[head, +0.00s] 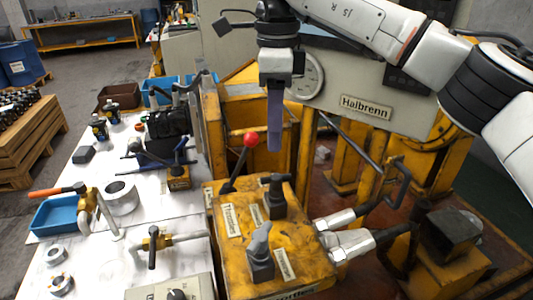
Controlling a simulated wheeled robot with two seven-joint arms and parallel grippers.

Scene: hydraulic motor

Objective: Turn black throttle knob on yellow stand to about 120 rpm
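The yellow stand (300,268) is at the bottom centre of the head view, with worn paint and small white labels too small to read surely. A black knob (274,196) stands on its upper part. A grey-black lever knob (261,252) stands nearer the front. I cannot tell which one is labelled throttle. A red-balled lever (250,141) rises at the stand's back left. My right gripper (275,148) points down above and behind the black knob, apart from it. Its bluish fingers overlap in this view, so their gap is hidden. My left gripper is not in view.
A round gauge (305,76), its reading too small to tell, is on the Halbrenn panel (366,107) behind my gripper. Hose fittings (345,243) stick out right of the stand. A white table (100,255) with tools and a blue bin (55,213) is at left.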

